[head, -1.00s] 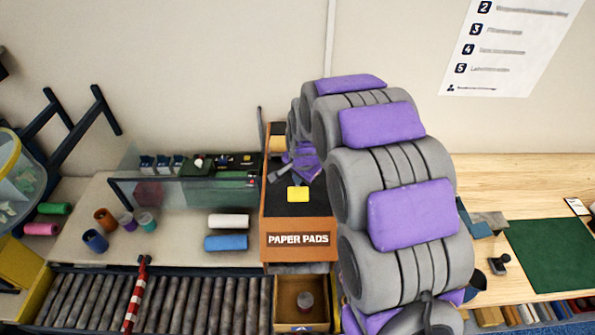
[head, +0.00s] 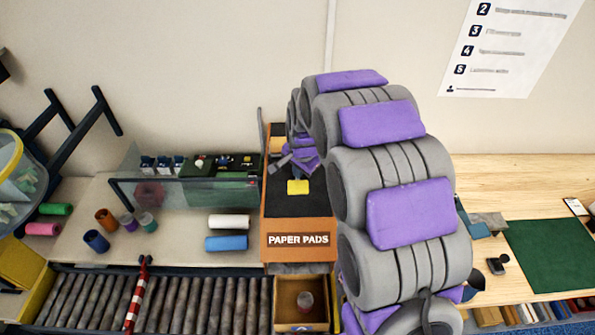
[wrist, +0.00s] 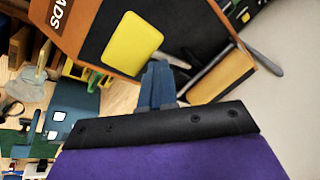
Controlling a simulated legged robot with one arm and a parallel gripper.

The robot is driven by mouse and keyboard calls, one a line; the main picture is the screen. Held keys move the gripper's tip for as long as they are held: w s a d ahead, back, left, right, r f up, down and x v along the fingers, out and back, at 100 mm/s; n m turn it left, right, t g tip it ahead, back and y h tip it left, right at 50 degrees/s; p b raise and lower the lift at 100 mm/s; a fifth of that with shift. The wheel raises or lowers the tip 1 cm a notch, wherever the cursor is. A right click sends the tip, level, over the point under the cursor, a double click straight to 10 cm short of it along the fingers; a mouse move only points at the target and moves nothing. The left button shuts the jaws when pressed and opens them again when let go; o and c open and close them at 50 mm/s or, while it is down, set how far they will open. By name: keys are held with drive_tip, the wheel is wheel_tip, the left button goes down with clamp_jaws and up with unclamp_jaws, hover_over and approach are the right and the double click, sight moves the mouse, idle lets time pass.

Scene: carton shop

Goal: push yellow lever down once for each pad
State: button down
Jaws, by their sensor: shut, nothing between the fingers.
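The orange and black PAPER PADS dispenser (head: 299,240) stands in the middle of the head view. Its yellow lever (head: 298,187) shows as a flat yellow plate over the black top. The yellow lever also fills the upper left of the wrist view (wrist: 132,42). My gripper (head: 281,164) is just behind the lever in the head view, partly hidden by my arm. No loose pad can be made out.
A roller conveyor (head: 200,304) runs to the left. A glass-fronted case (head: 185,192) and coloured rolls stand left of the dispenser. A green mat (head: 545,255) lies right.

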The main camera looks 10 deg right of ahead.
drive_tip(key=shift+w+d+r+p, duration=0.1)
drive_tip(key=shift+w+r+p, duration=0.1)
drive_tip(key=shift+w+r, duration=0.4)
drive_tip(key=shift+w+d+r+p, duration=0.1)
drive_tip(key=shift+w+r+p, duration=0.1)
drive_tip(key=shift+r, duration=0.7)
drive_tip(key=r, duration=0.1)
drive_tip(key=w+r+p, duration=0.1)
drive_tip(key=r, duration=0.1)
drive_tip(key=w+r, duration=0.1)
drive_tip(key=shift+w+d+r, duration=0.1)
drive_tip(key=shift+d+r, duration=0.05)
drive_tip(key=shift+r, duration=0.05)
idle(0.3)
drive_tip(key=s+f+n+g+b, duration=0.1)
drive_tip(key=s+f+n+b, duration=0.2)
drive_tip(key=s, duration=1.2)
drive_tip(key=s+f+n+g+b, duration=0.2)
drive_tip(key=s+f+n+b, duration=0.2)
drive_tip(key=s, duration=1.1)
drive_tip(key=s+f+n+g+b, duration=0.2)
drive_tip(key=s+f+b, duration=0.3)
drive_tip(key=s, duration=1)
drive_tip(key=n+b, duration=0.1)
drive_tip(key=b, duration=0.2)
drive_tip(key=shift+b, duration=0.35)
